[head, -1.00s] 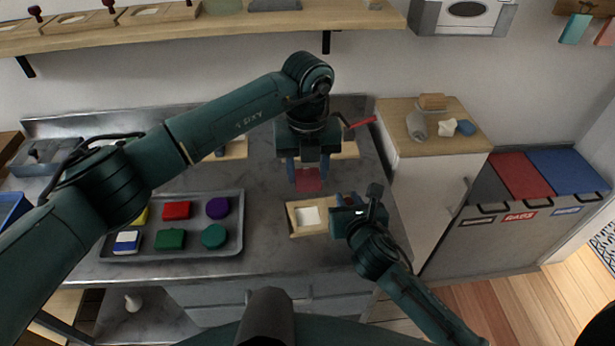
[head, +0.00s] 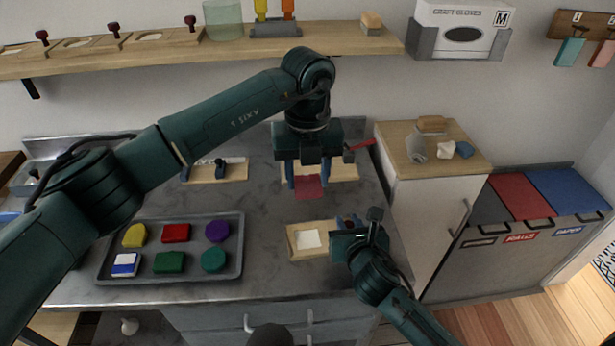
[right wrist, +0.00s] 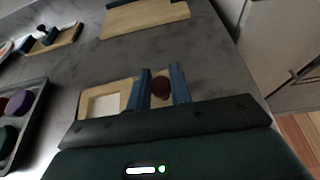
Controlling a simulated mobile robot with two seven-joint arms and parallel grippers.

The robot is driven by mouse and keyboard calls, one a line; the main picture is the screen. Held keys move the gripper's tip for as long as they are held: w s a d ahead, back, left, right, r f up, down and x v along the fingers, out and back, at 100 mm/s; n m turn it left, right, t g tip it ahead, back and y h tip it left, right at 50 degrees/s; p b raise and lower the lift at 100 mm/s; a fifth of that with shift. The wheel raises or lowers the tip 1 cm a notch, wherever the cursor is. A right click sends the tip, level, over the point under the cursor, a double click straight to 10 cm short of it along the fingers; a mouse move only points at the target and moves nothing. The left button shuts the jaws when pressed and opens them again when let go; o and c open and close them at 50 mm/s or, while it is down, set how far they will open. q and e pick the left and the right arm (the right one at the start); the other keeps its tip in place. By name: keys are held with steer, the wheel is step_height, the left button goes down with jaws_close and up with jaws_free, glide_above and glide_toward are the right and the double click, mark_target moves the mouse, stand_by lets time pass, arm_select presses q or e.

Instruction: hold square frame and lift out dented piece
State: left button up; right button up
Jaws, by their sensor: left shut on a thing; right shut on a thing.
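The square frame (head: 294,250) is a pale wooden frame with a white square in its middle. It lies on the grey worktop and also shows in the right wrist view (right wrist: 124,90). My right gripper (head: 346,224) is at its right end, with its fingers either side of a dark red knob (right wrist: 161,88), shut on the frame. My left gripper (head: 308,178) is shut on a flat red piece (head: 309,190) behind the frame, apart from it in the picture. The piece's lower edge looks uneven; its upper part is hidden by the fingers.
A grey tray (head: 240,262) with several coloured pieces stands at left. Wooden boards (head: 232,172) lie at the back of the worktop (head: 270,205). A wooden-topped cabinet (head: 387,138) stands at right, and a shelf (head: 360,45) runs above.

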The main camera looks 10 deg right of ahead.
steer(key=shift+f, duration=0.1)
steer(key=o, duration=0.8)
steer(key=shift+o, duration=0.2)
